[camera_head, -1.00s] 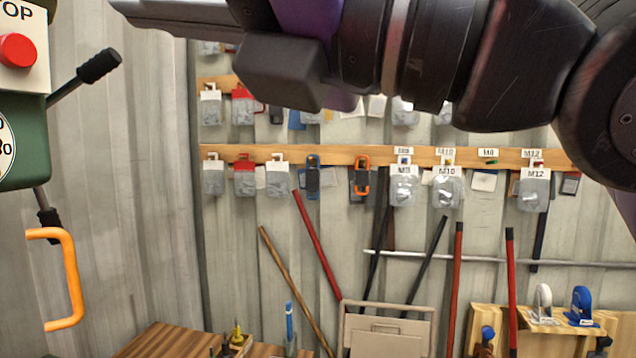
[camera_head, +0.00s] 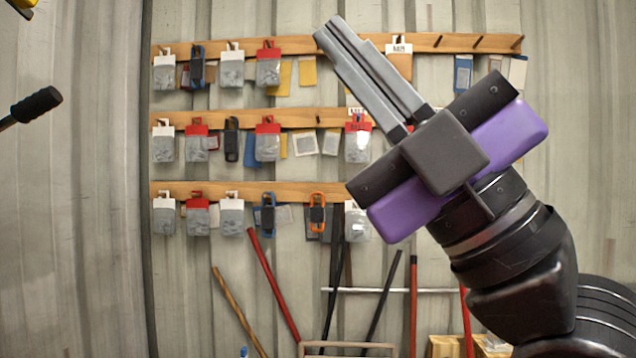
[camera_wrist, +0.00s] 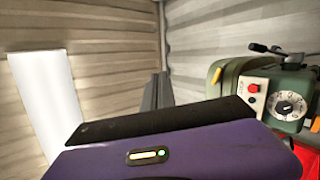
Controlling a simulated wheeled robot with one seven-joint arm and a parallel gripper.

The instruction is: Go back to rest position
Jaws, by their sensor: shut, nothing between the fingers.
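My gripper (camera_head: 340,38) is raised in front of the pegboard wall in the head view, at the upper middle right. Its two long grey fingers lie close together and point up and to the left. Nothing is held between them. The purple and black gripper body (camera_head: 518,138) hides part of the hanging rails. In the wrist view the fingers (camera_wrist: 157,92) show as a dark grey pair pointing away, against the corrugated wall.
Wooden rails (camera_head: 285,118) with hanging bags and tools line the corrugated wall. Several poles (camera_head: 273,285) lean below them. A green machine (camera_wrist: 290,95) with a dial and red button stands at right in the wrist view. A black-knobbed lever (camera_head: 36,105) is at far left.

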